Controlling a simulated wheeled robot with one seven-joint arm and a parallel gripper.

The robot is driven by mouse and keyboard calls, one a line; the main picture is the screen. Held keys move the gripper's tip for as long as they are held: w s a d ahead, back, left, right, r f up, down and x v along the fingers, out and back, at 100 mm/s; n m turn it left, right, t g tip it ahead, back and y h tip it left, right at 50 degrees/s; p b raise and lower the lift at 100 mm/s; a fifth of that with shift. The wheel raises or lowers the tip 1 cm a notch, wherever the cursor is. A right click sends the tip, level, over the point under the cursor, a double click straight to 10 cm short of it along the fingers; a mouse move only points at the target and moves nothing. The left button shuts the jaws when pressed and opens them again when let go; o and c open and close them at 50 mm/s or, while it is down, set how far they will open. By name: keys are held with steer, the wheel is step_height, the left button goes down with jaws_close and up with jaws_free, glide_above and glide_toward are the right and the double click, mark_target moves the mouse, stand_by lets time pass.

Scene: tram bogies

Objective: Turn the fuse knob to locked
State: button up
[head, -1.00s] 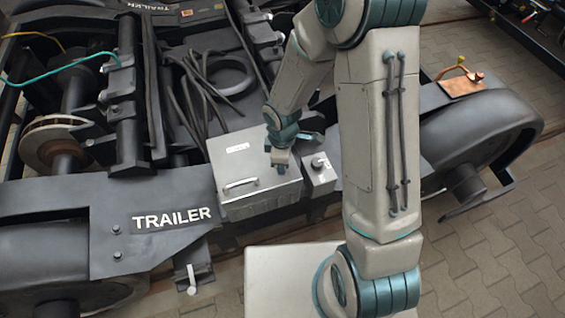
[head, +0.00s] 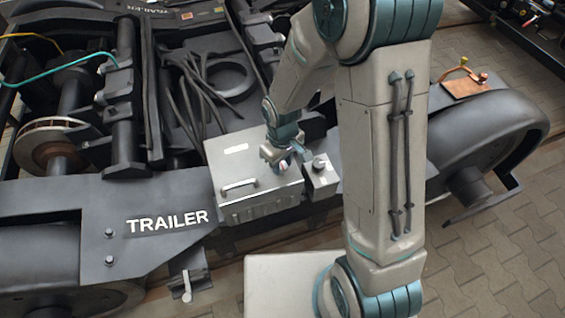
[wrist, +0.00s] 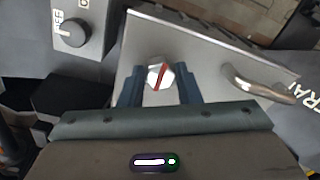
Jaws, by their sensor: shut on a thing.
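A pale metal knob (wrist: 158,75) with a red stripe sits on the lid of the grey metal box (wrist: 200,60) in the wrist view. I take it as the fuse knob. Its stripe runs nearly up and down in that view, slightly tilted. My gripper (wrist: 158,88) has one blue finger on each side of the knob and is shut on it. In the head view my gripper (head: 284,163) is over the right part of the box lid (head: 236,168) and hides the knob. No lock marking beside the knob is legible.
A smaller grey box (head: 321,182) with a black knob (wrist: 72,33) and partly readable lettering stands right beside the metal box. A bar handle (wrist: 258,84) is on the metal box. Dark cables (head: 190,95) and the bogie frame lie behind.

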mark_target(282, 165)
stand_by(0.3)
steer(key=o, duration=1)
steer(key=shift+r+p, duration=1)
steer(key=shift+r, duration=5.95)
